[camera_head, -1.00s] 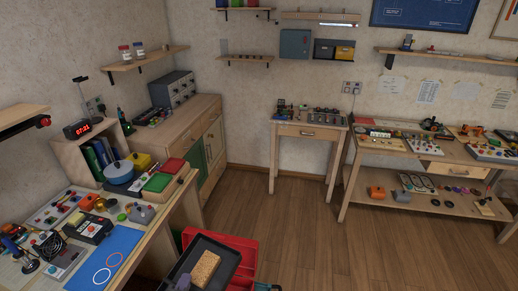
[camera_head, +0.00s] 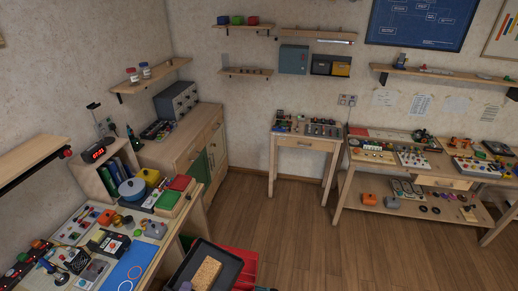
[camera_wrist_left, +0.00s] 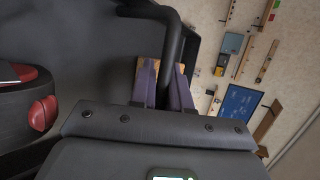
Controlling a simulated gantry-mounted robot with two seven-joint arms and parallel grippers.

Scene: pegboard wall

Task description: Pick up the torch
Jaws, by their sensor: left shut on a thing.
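My left gripper (camera_wrist_left: 164,86) shows in the left wrist view, its two purple fingers closed around a black bent bar (camera_wrist_left: 172,22). The bar runs in from the upper left, bends and passes down between the fingers. I cannot tell what larger thing the bar belongs to. I cannot make out a torch for certain in either view.
A cluttered workbench (camera_head: 152,272) stands at the lower left. A black tray (camera_head: 226,258) with a tan block (camera_head: 205,272) is beside it, over a red box (camera_head: 244,264). A small table (camera_head: 306,142) and a long bench (camera_head: 352,178) line the wall. The wooden floor between is clear.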

